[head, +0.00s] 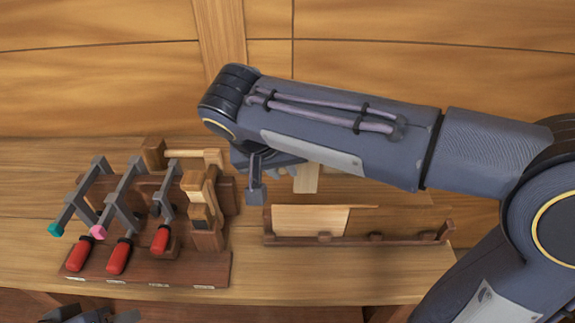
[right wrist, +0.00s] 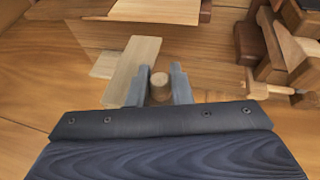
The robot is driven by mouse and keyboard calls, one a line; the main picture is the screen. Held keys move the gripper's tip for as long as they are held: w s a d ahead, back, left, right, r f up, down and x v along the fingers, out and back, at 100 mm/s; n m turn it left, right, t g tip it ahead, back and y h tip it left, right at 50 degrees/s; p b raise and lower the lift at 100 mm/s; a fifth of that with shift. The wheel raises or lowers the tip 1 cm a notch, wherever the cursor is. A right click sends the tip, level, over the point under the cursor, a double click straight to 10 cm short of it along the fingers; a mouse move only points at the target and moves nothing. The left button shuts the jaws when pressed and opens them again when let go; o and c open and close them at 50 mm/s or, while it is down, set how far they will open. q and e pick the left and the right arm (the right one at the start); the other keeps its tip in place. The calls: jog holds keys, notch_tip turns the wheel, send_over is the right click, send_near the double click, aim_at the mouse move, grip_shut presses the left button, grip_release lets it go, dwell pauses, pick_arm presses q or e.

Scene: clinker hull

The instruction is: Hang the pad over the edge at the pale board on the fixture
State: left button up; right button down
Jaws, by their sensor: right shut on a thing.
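My right gripper (head: 257,192) is low over the bench, between the clamp rack and the fixture. In the right wrist view its fingers (right wrist: 160,88) are closed on a round wooden knob. A pale slab, which looks like the pad (right wrist: 136,68), lies beside and beyond the knob; their join is hidden. The pad also shows (head: 305,178) partly behind my right arm. The fixture (head: 375,239) is a long dark rail with a pale board (head: 310,219) standing at its left part, nearer the front than the pad. My left gripper (head: 105,317) is barely in view at the bottom left.
A dark rack (head: 150,272) at left holds several clamps with red handles (head: 117,257). A wooden mallet-like tool (head: 204,205) stands at its right side. The bench front (head: 330,287) is clear. The curved plank wall (head: 400,60) rises behind my right arm.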

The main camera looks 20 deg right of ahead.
notch_tip(320, 180, down, 18)
jog(key=b, duration=1.4)
jog(key=shift+f+b, duration=0.2)
jog(key=shift+b, duration=0.1)
jog(key=c, duration=1.2)
grip_release()
jog(key=shift+c, duration=0.2)
jog(key=p+v, duration=0.1)
jog(key=v, duration=0.6)
jog(key=shift+a+r, duration=0.15)
jog(key=shift+r, duration=0.2)
jog(key=shift+s, duration=0.15)
